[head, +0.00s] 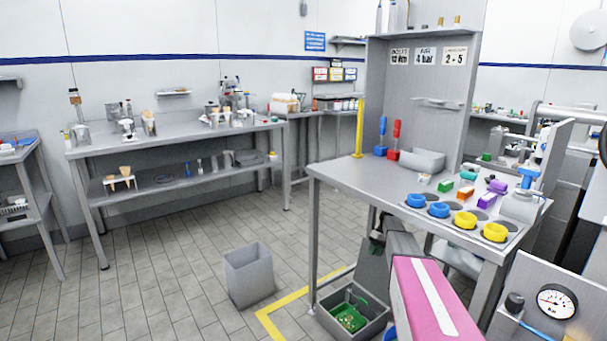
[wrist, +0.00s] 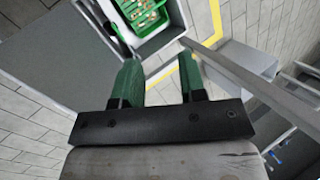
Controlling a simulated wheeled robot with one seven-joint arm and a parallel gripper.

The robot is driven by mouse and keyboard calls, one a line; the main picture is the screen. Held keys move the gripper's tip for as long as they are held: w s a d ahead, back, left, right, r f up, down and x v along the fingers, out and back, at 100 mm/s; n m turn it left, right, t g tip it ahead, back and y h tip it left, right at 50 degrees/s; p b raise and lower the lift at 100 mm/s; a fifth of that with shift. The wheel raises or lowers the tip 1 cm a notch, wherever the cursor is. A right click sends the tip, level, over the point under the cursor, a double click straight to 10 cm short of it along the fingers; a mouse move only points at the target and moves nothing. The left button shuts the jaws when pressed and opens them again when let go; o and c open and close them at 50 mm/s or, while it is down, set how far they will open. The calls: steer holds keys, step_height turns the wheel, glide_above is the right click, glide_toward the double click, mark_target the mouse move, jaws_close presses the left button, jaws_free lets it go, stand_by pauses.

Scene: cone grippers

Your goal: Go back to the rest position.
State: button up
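My gripper (wrist: 160,78) shows in the wrist view with its two green fingers apart and nothing between them. It points down past the edge of the steel workbench, above the floor. In the head view my arm, with a pink and white cover, reaches toward the bench's front, and the gripper is mostly hidden behind it. A grey bin (head: 372,327) on the floor holds a green basket (head: 348,317) with small brass-coloured parts. The same green basket (wrist: 148,14) shows beyond the fingers in the wrist view, apart from them.
The steel workbench (head: 330,172) carries blue and yellow rings, coloured blocks and red and blue handled tools. A grey waste bin (head: 249,277) stands on the floor. The tiled floor (head: 150,270) at left is clear.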

steer(key=s+a+r+m+t+h, duration=0.1)
steer(key=s+a+r, duration=0.2)
steer(key=s, duration=0.9)
steer(key=s+a+r+m+t+h, duration=0.1)
steer(key=s+a+r+m, duration=0.1)
steer(key=s+a, duration=0.5)
steer(key=s+a+r+m+t+h, duration=0.1)
steer(key=s+a+r, duration=0.3)
steer(key=s, duration=1.5)
steer(key=shift+s+a+r+t+h, duration=0.25)
steer(key=shift+a+h, duration=0.25)
steer(key=shift+a, duration=0.4)
steer(key=shift+w+a, duration=0.1)
